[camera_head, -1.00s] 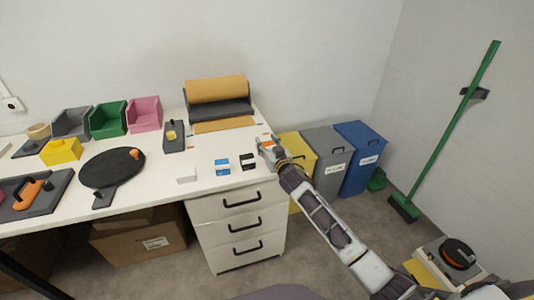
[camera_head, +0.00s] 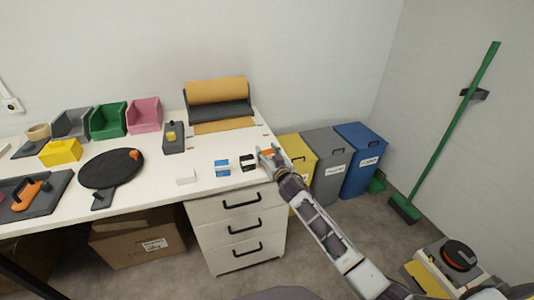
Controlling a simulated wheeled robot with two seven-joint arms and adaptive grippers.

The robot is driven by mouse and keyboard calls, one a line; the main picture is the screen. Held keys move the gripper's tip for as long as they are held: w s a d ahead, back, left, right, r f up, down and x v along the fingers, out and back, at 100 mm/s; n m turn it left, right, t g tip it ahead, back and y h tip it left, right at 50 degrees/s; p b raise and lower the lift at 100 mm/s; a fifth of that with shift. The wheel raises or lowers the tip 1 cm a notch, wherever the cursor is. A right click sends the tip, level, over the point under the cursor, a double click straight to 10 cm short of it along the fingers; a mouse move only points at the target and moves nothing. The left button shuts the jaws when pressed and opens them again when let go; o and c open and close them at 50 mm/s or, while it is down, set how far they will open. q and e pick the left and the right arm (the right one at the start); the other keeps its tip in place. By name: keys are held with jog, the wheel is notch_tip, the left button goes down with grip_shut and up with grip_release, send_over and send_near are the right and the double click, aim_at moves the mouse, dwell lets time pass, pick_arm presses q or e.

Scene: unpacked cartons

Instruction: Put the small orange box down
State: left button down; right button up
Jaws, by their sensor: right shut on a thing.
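The small orange box (camera_head: 267,153) is in the jaws of my right gripper (camera_head: 268,156), at the right edge of the white table (camera_head: 225,184). Only a little of its orange and white surface shows between the fingers. The gripper is shut on it. The box is just right of a small black box (camera_head: 247,162); I cannot tell whether it touches the tabletop. A small blue box (camera_head: 222,168) and a small white box (camera_head: 186,176) stand farther left in the same row. My left gripper is not in view.
A brown paper roll (camera_head: 216,90) lies at the back right of the table. Yellow (camera_head: 296,147), grey (camera_head: 328,163) and blue (camera_head: 361,158) bins stand right of the table. A black round board (camera_head: 110,168) and open coloured bins occupy the left side.

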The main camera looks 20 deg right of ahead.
jog(key=shift+f, duration=0.25)
jog(key=o, duration=0.8)
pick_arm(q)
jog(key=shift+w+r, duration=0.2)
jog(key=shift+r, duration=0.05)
pick_arm(e)
jog(key=shift+o, duration=0.2)
